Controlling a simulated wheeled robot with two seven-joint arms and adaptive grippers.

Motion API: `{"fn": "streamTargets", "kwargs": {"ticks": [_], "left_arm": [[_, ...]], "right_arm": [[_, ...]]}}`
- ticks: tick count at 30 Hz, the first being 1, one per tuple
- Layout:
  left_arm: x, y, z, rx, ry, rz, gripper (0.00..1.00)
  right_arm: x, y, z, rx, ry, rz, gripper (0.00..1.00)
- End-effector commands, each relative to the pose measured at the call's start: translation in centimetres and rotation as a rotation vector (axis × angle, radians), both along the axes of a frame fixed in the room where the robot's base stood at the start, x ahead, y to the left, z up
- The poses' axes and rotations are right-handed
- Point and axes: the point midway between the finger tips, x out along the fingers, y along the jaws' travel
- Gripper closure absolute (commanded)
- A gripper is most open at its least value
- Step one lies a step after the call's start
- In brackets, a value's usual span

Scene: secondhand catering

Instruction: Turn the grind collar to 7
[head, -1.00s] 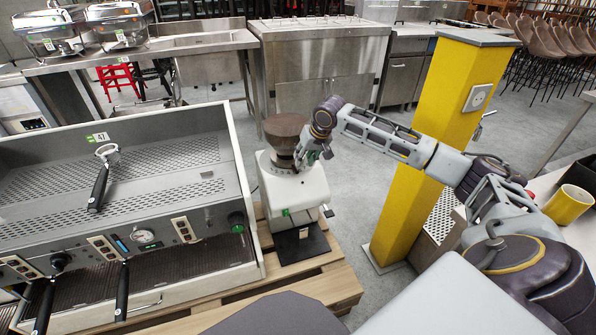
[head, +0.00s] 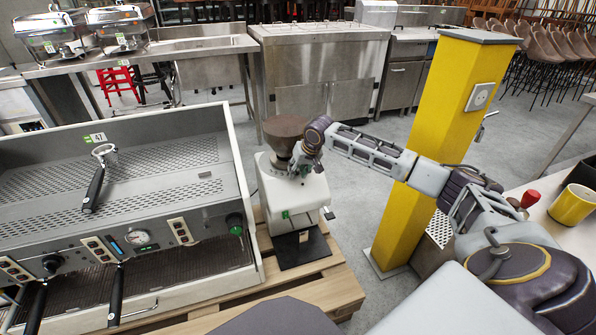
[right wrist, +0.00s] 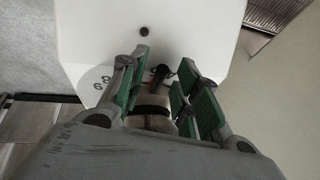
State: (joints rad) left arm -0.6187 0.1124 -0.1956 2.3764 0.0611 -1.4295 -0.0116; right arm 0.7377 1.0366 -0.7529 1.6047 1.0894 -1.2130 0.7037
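The coffee grinder (head: 293,195) is a white body with a dark brown hopper (head: 284,133) on top, standing on a pallet. The grind collar area is under the hopper, and my right gripper (head: 299,168) is there, covering part of it. In the right wrist view, the green-padded fingers of my right gripper (right wrist: 160,95) are apart, on either side of a short black lever (right wrist: 160,74). Gaps show beside the lever. Printed digits (right wrist: 102,82) on the white top, seen upside down, look like 8 and 9. The collar's setting cannot be read. My left gripper is out of view.
A large espresso machine (head: 120,190) stands left of the grinder on the wooden pallet (head: 330,290). A yellow pillar (head: 440,140) rises to the right, close to my right arm. A yellow mug (head: 571,204) stands on a counter at far right. Steel counters line the back.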

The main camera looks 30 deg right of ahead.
Motion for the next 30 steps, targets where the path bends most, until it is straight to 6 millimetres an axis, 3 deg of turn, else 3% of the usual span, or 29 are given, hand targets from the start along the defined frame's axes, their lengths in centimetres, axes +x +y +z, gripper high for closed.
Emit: {"fn": "streamTargets", "kwargs": {"ticks": [2, 10, 30], "left_arm": [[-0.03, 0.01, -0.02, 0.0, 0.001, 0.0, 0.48], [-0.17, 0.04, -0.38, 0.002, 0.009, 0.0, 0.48], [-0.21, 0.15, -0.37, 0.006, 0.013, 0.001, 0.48]], "right_arm": [[-0.01, 0.01, 0.02, 0.0, 0.0, 0.0, 0.68], [-0.01, 0.02, 0.02, 0.0, 0.0, 0.0, 1.0], [-0.05, -0.05, 0.1, 0.0, 0.002, 0.007, 1.0]]}}
